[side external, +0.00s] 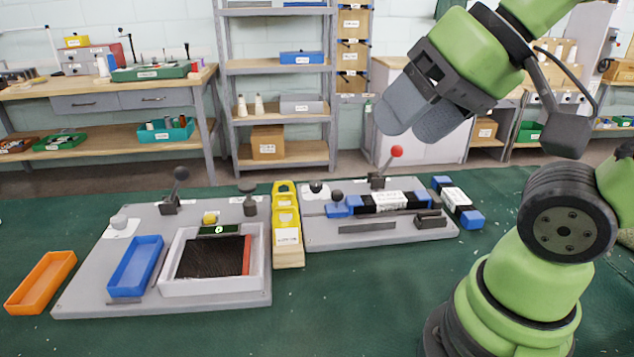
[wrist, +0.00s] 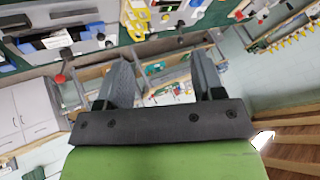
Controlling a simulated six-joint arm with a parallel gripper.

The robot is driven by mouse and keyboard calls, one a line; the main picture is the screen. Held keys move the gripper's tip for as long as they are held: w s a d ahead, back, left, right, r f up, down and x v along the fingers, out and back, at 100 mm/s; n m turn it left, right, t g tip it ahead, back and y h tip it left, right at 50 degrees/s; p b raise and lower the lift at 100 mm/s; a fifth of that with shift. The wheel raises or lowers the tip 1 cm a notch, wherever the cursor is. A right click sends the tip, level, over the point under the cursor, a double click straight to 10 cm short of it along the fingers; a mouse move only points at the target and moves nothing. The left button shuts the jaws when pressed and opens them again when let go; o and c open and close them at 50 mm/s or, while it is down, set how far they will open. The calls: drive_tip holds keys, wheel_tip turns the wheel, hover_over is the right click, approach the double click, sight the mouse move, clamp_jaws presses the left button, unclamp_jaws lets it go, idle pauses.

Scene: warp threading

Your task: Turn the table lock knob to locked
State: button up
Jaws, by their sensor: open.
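Several knobs and levers stand on two grey boards, and I cannot tell for sure which is the table lock knob. The left board (side external: 85,285) has a black ball lever (side external: 181,174), a dark knob (side external: 248,188) and a light grey knob (side external: 119,221) on a white label. The right board (side external: 430,234) has a red ball lever (side external: 397,152) and black ball knobs (side external: 316,186). My gripper (side external: 414,128) is open and empty, high above and behind the right board. Its two fingers are apart in the wrist view (wrist: 162,75). Label text is too small to read.
A blue tray (side external: 135,266) and a white-framed dark panel (side external: 213,257) occupy the left board. An orange tray (side external: 40,283) lies left of it. A yellow holder (side external: 286,225) stands between the boards. Blue-ended blocks (side external: 458,202) lie at right. The green front table is clear.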

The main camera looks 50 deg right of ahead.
drive_tip(key=w+d+r+h, duration=0.1)
drive_tip(key=w+d, duration=0.2)
drive_tip(key=w, duration=0.5)
drive_tip(key=n+g+h, duration=0.2)
drive_tip(key=g, duration=0.1)
hover_over(317, 183)
drive_tip(key=s, duration=0.4)
wheel_tip(317, 183, down, 20)
drive_tip(key=x, duration=0.9)
drive_tip(key=shift+w+a+f, duration=0.2)
drive_tip(key=shift+a+f, duration=0.2)
drive_tip(key=shift+a, duration=0.05)
drive_tip(key=c, duration=0.9)
